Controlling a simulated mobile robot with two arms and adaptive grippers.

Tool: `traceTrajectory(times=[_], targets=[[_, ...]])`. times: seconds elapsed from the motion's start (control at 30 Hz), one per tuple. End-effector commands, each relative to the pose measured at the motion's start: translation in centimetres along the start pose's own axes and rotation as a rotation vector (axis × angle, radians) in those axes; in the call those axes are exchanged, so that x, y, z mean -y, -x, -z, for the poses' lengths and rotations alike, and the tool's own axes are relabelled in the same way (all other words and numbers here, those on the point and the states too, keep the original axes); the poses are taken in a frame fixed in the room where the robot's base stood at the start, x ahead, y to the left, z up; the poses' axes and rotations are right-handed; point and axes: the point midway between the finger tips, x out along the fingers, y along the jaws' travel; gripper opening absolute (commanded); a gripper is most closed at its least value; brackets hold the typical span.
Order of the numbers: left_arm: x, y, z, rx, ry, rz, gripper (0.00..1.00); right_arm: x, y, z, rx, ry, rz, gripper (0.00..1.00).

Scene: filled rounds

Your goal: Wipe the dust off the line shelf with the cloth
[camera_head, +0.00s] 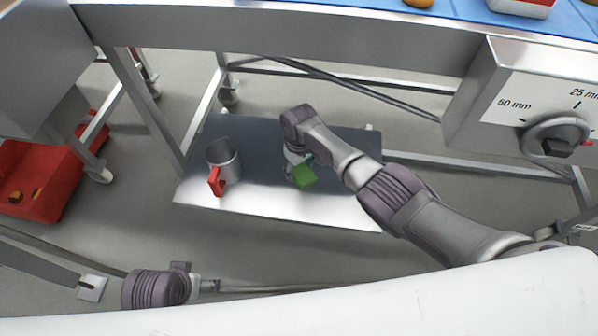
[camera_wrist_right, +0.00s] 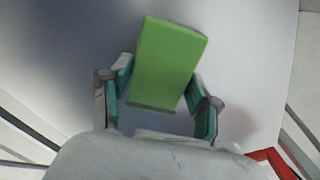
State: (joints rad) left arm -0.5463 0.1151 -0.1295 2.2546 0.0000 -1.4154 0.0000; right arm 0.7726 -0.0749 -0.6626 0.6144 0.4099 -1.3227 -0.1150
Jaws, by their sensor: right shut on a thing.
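The line shelf (camera_head: 260,208) is a grey metal plate low under the line; it fills much of the right wrist view (camera_wrist_right: 245,60). Its back part looks darker than its front; I cannot tell whether this is dust or shade. My right gripper (camera_head: 298,163) is over the middle of the shelf, shut on the green cloth (camera_head: 303,177), a folded block between its fingers in the right wrist view (camera_wrist_right: 168,62). I cannot tell whether the cloth touches the shelf. My left gripper (camera_head: 205,286) is at the lower left, away from the shelf; its fingers are unclear.
A metal jug (camera_head: 224,160) with a red handle stands on the shelf's left part. Metal legs and bars frame the shelf. A control box (camera_head: 505,100) with a dial hangs at the right.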

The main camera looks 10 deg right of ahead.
Motion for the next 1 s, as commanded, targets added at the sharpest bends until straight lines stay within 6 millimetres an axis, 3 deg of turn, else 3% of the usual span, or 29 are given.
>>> traceTrajectory(times=[0.23, 0.6, 1.0], targets=[[0.1, 1.6, 0.2, -0.010, 0.001, 0.002, 0.88, -0.3, 0.0, 0.3, -0.001, 0.000, 0.000, 0.29], [0.1, 1.6, 0.2, -0.009, 0.001, 0.002, 0.88, -0.3, 0.2, 0.3, -0.001, 0.001, 0.000, 0.29], [-0.1, -2.5, -0.5, 0.016, -0.002, -0.003, 0.88, -0.3, 1.4, 0.3, -0.001, 0.001, 0.000, 0.29]])
